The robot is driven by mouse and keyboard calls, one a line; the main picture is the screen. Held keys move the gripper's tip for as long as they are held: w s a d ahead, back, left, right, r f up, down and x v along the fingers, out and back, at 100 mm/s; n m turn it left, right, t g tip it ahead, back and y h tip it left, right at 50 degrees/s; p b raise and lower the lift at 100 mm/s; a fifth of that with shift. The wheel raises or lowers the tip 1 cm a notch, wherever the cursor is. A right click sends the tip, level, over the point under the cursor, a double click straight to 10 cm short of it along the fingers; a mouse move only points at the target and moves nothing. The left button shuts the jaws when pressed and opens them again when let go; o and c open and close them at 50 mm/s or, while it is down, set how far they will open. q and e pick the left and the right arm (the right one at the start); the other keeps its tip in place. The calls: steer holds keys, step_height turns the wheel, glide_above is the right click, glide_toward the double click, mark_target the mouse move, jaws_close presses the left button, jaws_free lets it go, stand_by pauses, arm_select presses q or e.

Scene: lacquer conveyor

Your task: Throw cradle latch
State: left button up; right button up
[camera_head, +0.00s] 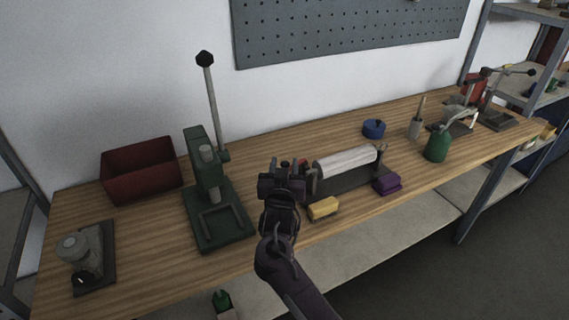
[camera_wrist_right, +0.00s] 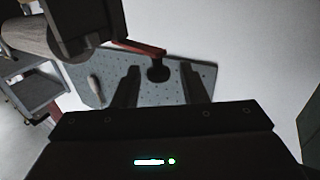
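The cradle (camera_head: 345,182) is a dark base on the bench holding a pale grey roller (camera_head: 345,161) lengthwise. My right gripper (camera_head: 286,165) is at the cradle's left end and hides that end in the head view. In the right wrist view, a red latch lever (camera_wrist_right: 140,47) with a black knob (camera_wrist_right: 158,74) extends from the cradle's dark end piece (camera_wrist_right: 85,20). The two fingers of my right gripper (camera_wrist_right: 160,68) stand apart, with the knob between them; contact cannot be told. My left gripper is not in view.
A yellow block (camera_head: 323,208) lies just in front of the cradle, and a purple block (camera_head: 387,184) to its right. A green lever press (camera_head: 210,190) stands left of my gripper, with a red bin (camera_head: 140,170) behind. A green can (camera_head: 438,146) stands right.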

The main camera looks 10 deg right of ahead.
steer(key=v, duration=0.6)
steer(key=shift+s+b, duration=0.25)
steer(key=shift+b, duration=0.2)
steer(key=shift+a, duration=0.2)
